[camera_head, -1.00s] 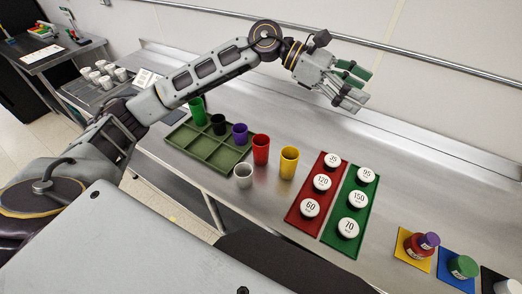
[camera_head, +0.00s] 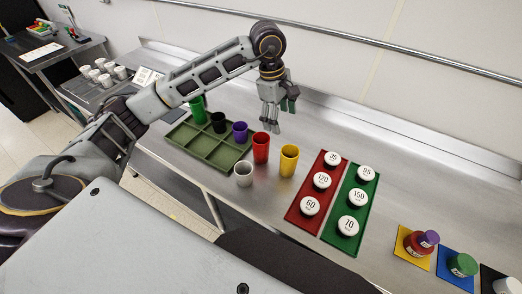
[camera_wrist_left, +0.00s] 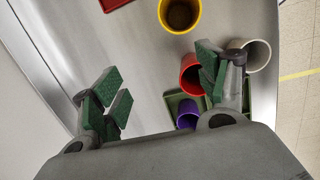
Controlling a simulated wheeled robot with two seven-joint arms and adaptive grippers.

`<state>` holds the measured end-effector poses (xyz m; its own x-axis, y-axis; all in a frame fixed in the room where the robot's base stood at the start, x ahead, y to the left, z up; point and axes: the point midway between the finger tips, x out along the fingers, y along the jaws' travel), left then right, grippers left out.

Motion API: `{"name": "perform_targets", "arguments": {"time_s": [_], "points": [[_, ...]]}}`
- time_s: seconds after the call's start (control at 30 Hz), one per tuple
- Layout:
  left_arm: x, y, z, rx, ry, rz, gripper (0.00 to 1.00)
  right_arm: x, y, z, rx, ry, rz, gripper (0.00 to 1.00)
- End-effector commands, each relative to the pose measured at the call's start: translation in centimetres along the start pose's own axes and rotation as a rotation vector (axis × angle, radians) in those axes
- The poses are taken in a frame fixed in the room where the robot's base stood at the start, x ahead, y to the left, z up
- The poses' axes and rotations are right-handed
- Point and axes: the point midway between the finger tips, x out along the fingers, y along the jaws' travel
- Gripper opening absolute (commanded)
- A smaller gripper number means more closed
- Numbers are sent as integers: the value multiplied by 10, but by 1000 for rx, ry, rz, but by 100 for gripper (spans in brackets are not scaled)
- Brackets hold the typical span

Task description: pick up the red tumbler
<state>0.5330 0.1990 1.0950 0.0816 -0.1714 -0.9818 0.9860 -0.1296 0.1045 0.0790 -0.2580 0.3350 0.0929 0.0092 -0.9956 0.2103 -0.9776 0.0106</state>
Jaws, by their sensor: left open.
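The red tumbler (camera_head: 261,149) stands upright on the steel counter, between the purple tumbler (camera_head: 240,132) and the yellow tumbler (camera_head: 288,161). My left gripper (camera_head: 272,128) points down above and behind the red tumbler, open and empty. In the left wrist view the red tumbler (camera_wrist_left: 190,75) shows beside the right-hand finger, which partly covers it. My right gripper does not show.
A green compartment tray (camera_head: 201,150) holds a green tumbler (camera_head: 197,110), a black one (camera_head: 218,124) and the purple one. A white cup (camera_head: 243,174) stands close in front of the red tumbler. Red (camera_head: 296,213) and green (camera_head: 337,237) trays with numbered white pucks lie to the right.

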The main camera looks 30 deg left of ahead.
Motion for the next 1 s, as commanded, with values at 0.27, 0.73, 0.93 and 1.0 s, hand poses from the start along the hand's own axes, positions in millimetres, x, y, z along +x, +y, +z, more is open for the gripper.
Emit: {"name": "perform_targets", "arguments": {"time_s": [0.27, 0.73, 0.93, 1.0], "points": [[-4, -25, -31, 13, 142, -116, 74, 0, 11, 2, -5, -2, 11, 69], [-5, -30, -35, 27, 159, -139, 74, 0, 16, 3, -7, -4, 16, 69], [2, -31, -36, 27, 158, -141, 74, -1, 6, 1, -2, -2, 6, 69], [8, -32, -37, 27, 158, -142, 74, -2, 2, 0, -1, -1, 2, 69]]}}
